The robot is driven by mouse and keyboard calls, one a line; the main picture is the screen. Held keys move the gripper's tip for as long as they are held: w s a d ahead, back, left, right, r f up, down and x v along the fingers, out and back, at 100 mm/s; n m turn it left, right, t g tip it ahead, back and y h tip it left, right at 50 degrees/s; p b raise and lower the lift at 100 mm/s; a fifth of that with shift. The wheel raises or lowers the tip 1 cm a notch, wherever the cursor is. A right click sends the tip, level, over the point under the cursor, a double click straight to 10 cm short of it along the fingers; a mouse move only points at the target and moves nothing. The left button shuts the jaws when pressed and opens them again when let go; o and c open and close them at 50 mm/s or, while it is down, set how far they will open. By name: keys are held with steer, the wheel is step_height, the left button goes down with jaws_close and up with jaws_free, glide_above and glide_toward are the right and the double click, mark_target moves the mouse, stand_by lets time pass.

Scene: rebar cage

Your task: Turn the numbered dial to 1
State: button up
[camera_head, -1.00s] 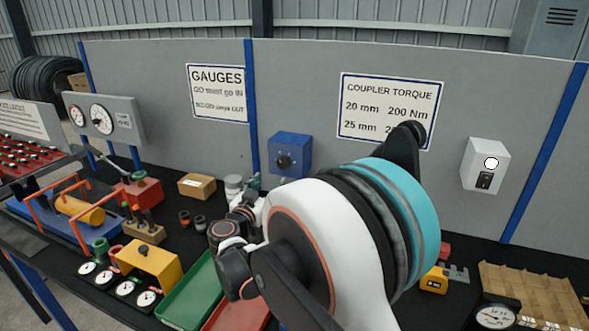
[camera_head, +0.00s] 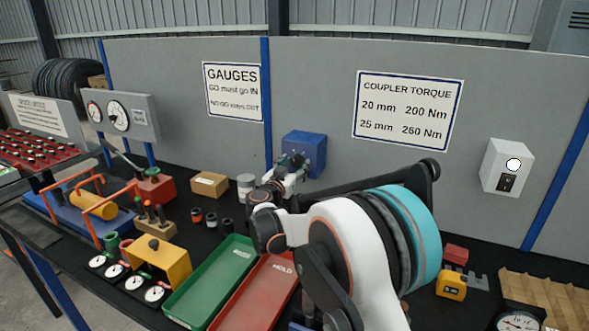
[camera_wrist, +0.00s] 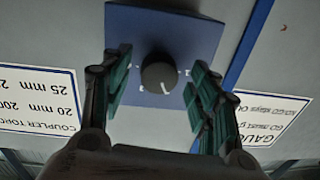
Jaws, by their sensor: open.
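The blue dial box (camera_head: 304,152) is fixed on the grey back panel, left of the torque sign. My gripper (camera_head: 291,166) is in front of it and covers most of its knob in the head view. In the wrist view, the black knob (camera_wrist: 159,74) sits in the middle of the blue face (camera_wrist: 190,32), with a white pointer mark near its lower edge.
A white box (camera_head: 508,167) with a round white light is on the panel at right. Below my arm are a green tray (camera_head: 215,280) and a red tray (camera_head: 258,290). A cardboard box (camera_head: 209,184) and several gauges stand on the bench at left.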

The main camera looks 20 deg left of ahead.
steer(key=shift+w, duration=0.3)
steer(key=c, duration=1.1)
steer(key=shift+o, duration=0.2)
steer(key=shift+n, duration=0.4)
steer(key=n+p, duration=0.1)
steer(key=n, duration=0.4)
steer(key=shift+d+r, duration=0.1)
steer(key=n, duration=0.5)
steer(key=shift+r+n+g+h, duration=0.1)
steer(key=shift+n+g+h, duration=0.2)
steer(key=shift+n, duration=0.1)
